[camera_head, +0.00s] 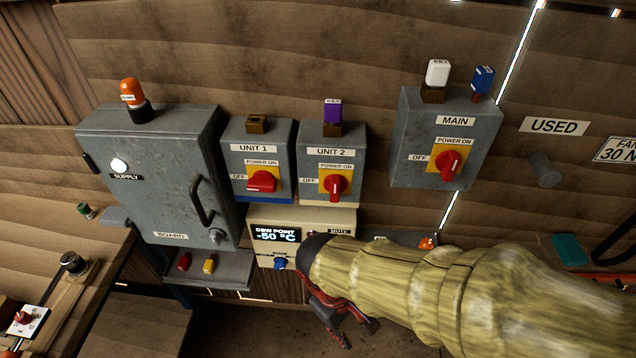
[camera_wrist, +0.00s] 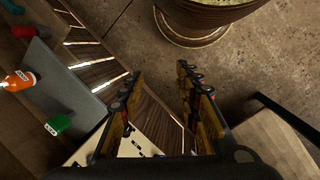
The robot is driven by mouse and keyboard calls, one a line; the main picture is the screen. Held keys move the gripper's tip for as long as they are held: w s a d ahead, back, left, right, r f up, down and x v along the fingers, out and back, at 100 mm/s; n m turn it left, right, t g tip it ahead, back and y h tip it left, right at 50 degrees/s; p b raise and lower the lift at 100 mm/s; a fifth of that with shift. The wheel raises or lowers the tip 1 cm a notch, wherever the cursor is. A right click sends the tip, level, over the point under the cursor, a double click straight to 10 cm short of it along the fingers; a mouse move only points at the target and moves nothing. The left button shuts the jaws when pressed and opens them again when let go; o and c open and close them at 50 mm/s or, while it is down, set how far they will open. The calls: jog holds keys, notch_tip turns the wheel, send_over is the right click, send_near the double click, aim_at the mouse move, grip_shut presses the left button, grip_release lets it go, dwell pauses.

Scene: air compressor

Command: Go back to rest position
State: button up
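My gripper (camera_head: 342,318) hangs low in the head view, below the dew point display box (camera_head: 345,222). My yellowish sleeved arm comes in from the right and hides part of that box. In the wrist view my gripper (camera_wrist: 160,78) has its two fingers spread apart. Nothing shows between them but the wooden floor slats and the ground beyond.
The grey board cabinet (camera_head: 150,195), Unit 1 box (camera_head: 270,155), Unit 2 box (camera_head: 350,150) and Main box (camera_head: 410,145) are on the wall. In the wrist view a grey shelf (camera_wrist: 75,95), an orange item (camera_wrist: 18,81) and a green item (camera_wrist: 58,124) lie left; a round pot (camera_wrist: 200,20) stands ahead.

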jog(key=w+d+r+m+t+y, duration=0.1)
jog(key=d+r+m+t, duration=0.2)
jog(key=d+r, duration=0.3)
jog(key=d+r+m+t+y, duration=0.1)
jog(key=d+r+m, duration=0.4)
jog(key=r, duration=0.6)
jog(key=shift+w+d+r+m+t+y, duration=0.35)
jog(key=shift+d+t, duration=0.2)
jog(key=shift+t, duration=0.35)
dwell(2.3)
